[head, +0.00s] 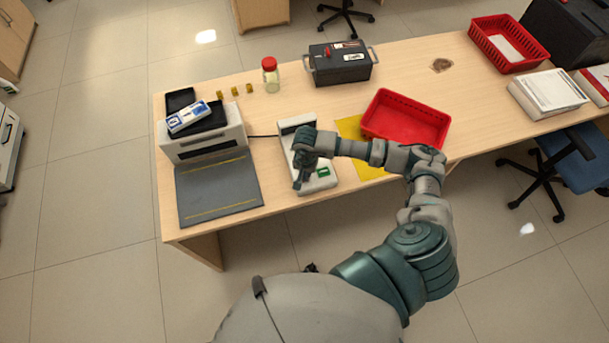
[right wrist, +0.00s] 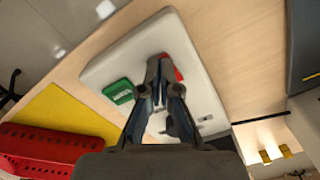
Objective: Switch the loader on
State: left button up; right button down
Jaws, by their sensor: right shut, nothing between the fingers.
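A white control box (head: 321,184) lies on the desk, with a cable running left to a white machine (head: 205,146) that has a dark front mat. I cannot tell for sure which of these is the loader. The box also shows in the right wrist view (right wrist: 138,55), with a green button (right wrist: 119,91) and a red button (right wrist: 171,69) partly hidden behind my fingers. My right gripper (head: 298,184) is shut and empty over the box. In the right wrist view its fingertips (right wrist: 158,72) overlap the red button; contact cannot be told. My left gripper is not in view.
A red tray (head: 405,120) on a yellow sheet (head: 350,128) lies right of the box. A red basket (head: 510,43) is far right.

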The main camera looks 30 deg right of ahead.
jog(key=shift+f, duration=0.25)
jog(key=shift+r+p, duration=0.4)
jog(key=shift+r, duration=0.5)
jog(key=shift+r+p, duration=1.3)
jog(key=shift+r, duration=1.35)
